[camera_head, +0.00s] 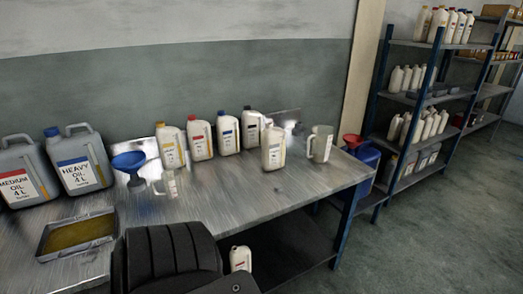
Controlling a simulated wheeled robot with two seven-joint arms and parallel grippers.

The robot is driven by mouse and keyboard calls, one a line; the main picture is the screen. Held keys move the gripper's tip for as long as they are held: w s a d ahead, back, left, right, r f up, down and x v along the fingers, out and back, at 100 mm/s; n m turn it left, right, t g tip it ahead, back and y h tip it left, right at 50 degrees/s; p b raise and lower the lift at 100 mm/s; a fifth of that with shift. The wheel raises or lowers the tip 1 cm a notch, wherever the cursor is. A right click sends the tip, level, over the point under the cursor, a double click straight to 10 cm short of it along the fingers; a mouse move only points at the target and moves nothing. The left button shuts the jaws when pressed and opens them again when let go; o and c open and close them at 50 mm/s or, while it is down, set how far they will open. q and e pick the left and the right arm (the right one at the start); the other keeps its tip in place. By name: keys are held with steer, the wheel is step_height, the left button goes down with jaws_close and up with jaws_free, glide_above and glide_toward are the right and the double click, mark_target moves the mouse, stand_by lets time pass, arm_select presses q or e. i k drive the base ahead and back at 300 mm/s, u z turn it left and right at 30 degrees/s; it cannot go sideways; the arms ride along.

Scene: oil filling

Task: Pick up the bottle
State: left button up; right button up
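Several white oil bottles stand upright near the back of the metal table. They are a yellow-capped bottle (170,147), a red-capped bottle (200,138), a blue-capped bottle (228,134) and a bottle (251,129) farther right with its lower part partly hidden. Another white bottle (273,149) stands in front of that one, closer to the table's front edge. A further white bottle (240,258) shows low down, below the table top. Neither of my grippers can be made out, and no bottle is visibly held.
Grey oil cans (80,165), a blue funnel (129,161), a tray of yellowish liquid (77,233) and two measuring jugs (320,144) (170,185) share the table (225,195). The table's middle is clear. Shelving (425,95) with bottles stands right. A dark ribbed shape (165,252) blocks the bottom.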

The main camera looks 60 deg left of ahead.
mark_target(273, 139)
steer(key=u, duration=0.3)
steer(key=i, duration=0.3)
steer(key=u, duration=1.7)
steer(key=k, duration=0.6)
steer(key=z, duration=0.8)
steer(key=i, duration=0.65)
steer(key=z, duration=0.8)
steer(key=i, duration=0.75)
steer(key=u, duration=0.1)
